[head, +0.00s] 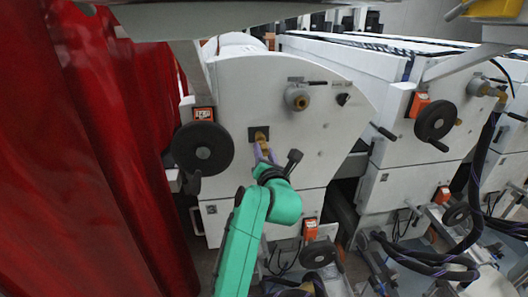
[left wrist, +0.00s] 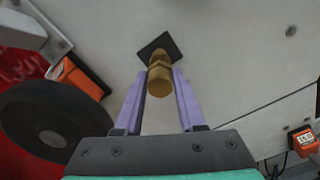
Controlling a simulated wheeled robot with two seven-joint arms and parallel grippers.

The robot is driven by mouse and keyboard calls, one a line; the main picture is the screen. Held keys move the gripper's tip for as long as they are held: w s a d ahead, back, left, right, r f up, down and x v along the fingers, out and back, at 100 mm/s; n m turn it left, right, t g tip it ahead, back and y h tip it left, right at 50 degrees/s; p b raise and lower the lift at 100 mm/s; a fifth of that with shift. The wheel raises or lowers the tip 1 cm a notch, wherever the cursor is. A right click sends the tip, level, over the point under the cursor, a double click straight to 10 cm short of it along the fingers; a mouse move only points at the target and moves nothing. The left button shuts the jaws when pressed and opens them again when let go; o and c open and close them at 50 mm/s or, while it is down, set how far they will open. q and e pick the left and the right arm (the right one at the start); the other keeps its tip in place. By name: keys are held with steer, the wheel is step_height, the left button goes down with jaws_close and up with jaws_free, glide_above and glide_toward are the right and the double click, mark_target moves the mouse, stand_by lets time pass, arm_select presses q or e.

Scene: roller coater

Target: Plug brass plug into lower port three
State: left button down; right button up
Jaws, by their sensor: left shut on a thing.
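The brass plug (head: 263,142) is gold-coloured and sits against a black square port plate (head: 252,131) on the white side panel of the nearest machine. My left gripper (head: 265,154) comes from below with its purple fingers on either side of the plug. In the left wrist view the left gripper (left wrist: 160,71) is shut on the brass plug (left wrist: 160,82), whose far end overlaps the black plate (left wrist: 149,46). I cannot tell how deep the tip goes into the port. No number label shows on this port. My right gripper is not in view.
A black handwheel (head: 203,147) is left of the port, and a black-knobbed lever (head: 294,156) is close on its right. A round metal fitting (head: 297,97) is above right. Red curtain (head: 100,150) fills the left side. Cables and hoses (head: 425,258) crowd the lower right.

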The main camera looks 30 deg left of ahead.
arm_select(q)
steer(key=shift+p+x, duration=0.5)
steer(key=shift+x, duration=0.8)
steer(key=shift+c, duration=2.1)
jaws_free()
steer(key=shift+d, duration=0.1)
